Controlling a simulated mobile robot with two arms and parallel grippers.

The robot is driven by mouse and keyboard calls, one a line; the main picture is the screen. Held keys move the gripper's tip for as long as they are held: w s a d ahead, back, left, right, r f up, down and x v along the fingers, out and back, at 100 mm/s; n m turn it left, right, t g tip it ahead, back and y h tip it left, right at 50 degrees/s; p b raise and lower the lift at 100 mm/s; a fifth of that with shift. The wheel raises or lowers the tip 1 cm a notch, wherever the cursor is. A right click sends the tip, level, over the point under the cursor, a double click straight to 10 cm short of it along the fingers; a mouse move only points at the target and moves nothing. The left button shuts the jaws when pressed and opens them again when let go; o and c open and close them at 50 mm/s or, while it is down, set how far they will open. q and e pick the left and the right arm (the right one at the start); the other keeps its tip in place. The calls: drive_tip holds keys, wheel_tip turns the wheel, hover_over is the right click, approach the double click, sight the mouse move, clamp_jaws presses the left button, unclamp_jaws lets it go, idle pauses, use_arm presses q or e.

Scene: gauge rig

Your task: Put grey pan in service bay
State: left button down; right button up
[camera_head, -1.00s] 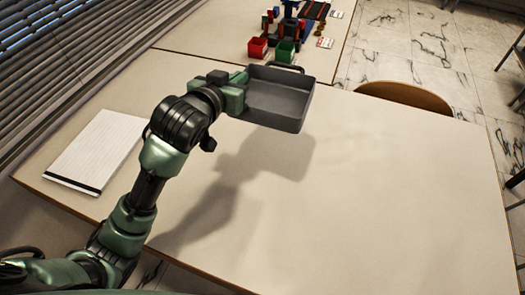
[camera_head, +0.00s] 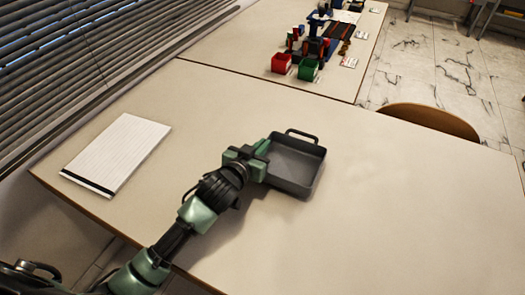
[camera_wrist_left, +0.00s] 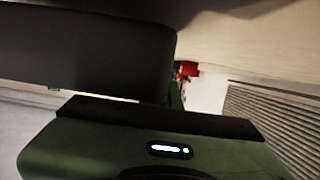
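The grey pan (camera_head: 295,166) is a square, open-topped dark pan with a handle at its far side in the head view. It is level and sits low over the table middle; whether it touches the top I cannot tell. My left gripper (camera_head: 262,158) is at the pan's left side, shut on it, with the fingertips mostly hidden. In the left wrist view the pan's dark wall (camera_wrist_left: 85,52) fills the upper left, close to the green gripper body. I cannot make out a marked service bay. My right gripper is not in view.
A white lined pad (camera_head: 118,152) with a black edge lies at the table's left. A red bin (camera_head: 281,63) and a green bin (camera_head: 308,69) stand on the far table. A chair back (camera_head: 430,120) is beyond the far edge. The table's right side is clear.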

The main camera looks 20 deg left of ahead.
use_arm(q)
drive_tip(key=shift+f, duration=0.85)
drive_tip(key=shift+f, duration=0.15)
drive_tip(key=c, duration=1.7)
unclamp_jaws()
